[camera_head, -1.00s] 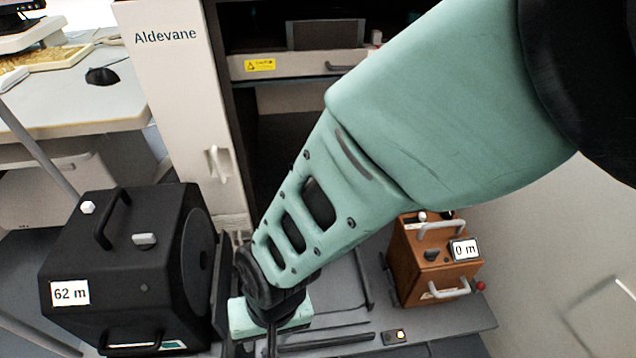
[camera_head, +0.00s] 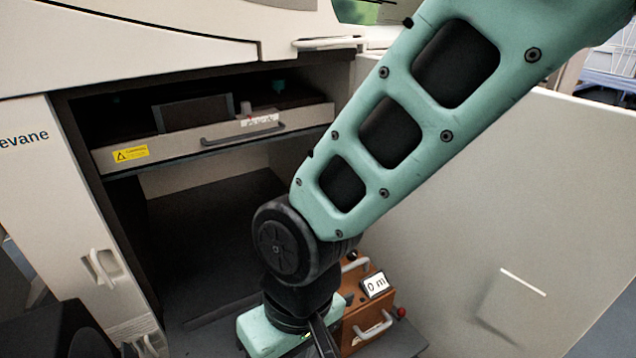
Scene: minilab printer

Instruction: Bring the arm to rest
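My arm crosses the head camera view from the upper right down to the lower middle. Its wrist hangs in front of the printer's open lower bay. My gripper (camera_head: 325,345) is at the bottom edge, pointing down, and only its upper part shows. Its fingertips are cut off by the frame, so I cannot tell whether it is open or shut or holds anything. The brown box marked "0 m" (camera_head: 383,304) is just right of and partly behind the gripper.
The printer cabinet (camera_head: 30,185) surrounds the dark bay. A drawer with a yellow label (camera_head: 180,146) spans above it. A pale door panel (camera_head: 560,220) stands on the right. Part of a black box (camera_head: 45,332) shows at lower left.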

